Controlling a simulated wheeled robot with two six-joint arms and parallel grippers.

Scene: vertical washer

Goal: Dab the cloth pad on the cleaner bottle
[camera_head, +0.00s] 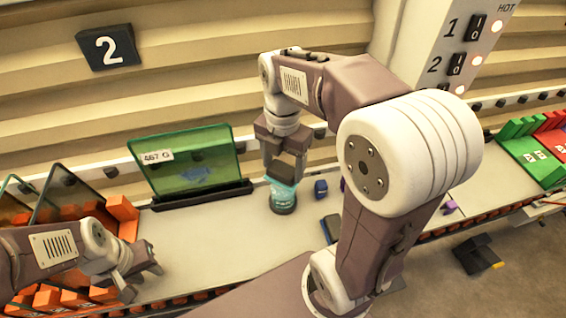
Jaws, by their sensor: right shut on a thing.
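The cleaner bottle (283,198), dark with a teal label, stands on the light counter near its middle. My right gripper (285,160) points down directly over the bottle and is shut on a dark pad, apparently the cloth pad (287,169). The pad is at the bottle's top; whether it touches or hovers just above is too small to tell. My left gripper (141,275) is low at the left, its fingers apart and empty, away from the bottle.
A green glass panel (190,165) in a dark stand is behind left. A small blue object (321,188) stands right of the bottle. Orange blocks (122,212) and dark-framed panels crowd the left. Green and red bins (525,158) are far right. The counter left of the bottle is clear.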

